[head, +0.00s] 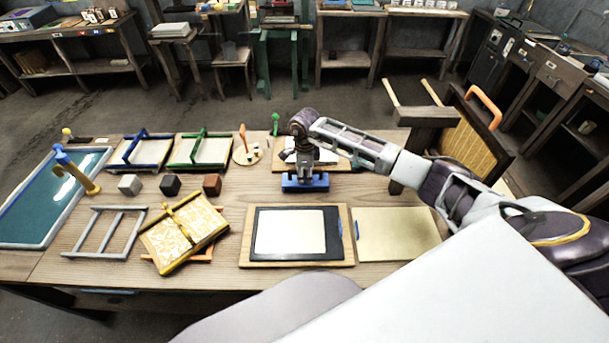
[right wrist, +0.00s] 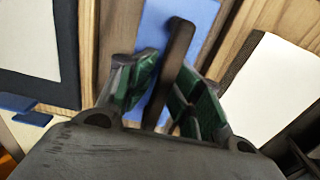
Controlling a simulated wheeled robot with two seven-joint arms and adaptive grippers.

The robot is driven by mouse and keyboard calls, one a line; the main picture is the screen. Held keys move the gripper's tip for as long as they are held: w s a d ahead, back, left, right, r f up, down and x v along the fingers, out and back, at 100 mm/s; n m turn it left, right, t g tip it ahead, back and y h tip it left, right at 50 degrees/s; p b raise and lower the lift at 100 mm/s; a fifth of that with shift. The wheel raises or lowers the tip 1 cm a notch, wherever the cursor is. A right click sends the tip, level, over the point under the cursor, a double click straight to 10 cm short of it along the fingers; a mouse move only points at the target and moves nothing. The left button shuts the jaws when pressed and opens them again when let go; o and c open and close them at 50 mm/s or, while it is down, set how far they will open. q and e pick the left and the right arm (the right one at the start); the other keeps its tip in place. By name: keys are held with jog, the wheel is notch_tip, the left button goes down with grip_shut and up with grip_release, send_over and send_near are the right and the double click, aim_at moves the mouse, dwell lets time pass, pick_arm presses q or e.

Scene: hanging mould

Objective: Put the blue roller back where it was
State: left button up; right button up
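The blue roller (head: 305,184) is at the back middle of the table, in front of a wooden board with white paper (head: 283,158). My right gripper (head: 304,166) is directly above it, pointing down. In the right wrist view the roller's dark handle (right wrist: 178,55) stands between the green-padded fingers (right wrist: 165,90), which look closed on it. The roller's blue body (right wrist: 200,20) lies beyond the fingertips. I cannot tell whether the roller touches the table. My left gripper is not in view.
A black-framed white panel (head: 290,232) on a wooden board and a tan sheet (head: 398,235) lie in front. A gold-framed patterned panel (head: 185,234) lies left of them. A wooden chair-like rack (head: 465,140) stands right. Small blocks (head: 170,185) sit left.

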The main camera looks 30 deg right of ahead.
jog(key=shift+r+p, duration=0.45)
jog(key=shift+r, duration=0.15)
notch_tip(320, 180, up, 10)
jog(key=shift+r+b, duration=0.25)
jog(key=shift+b, duration=0.3)
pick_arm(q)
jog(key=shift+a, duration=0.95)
pick_arm(e)
jog(key=shift+r, duration=0.8)
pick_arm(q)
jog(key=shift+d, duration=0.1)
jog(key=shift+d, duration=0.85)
pick_arm(e)
jog(key=shift+a+f, duration=0.1)
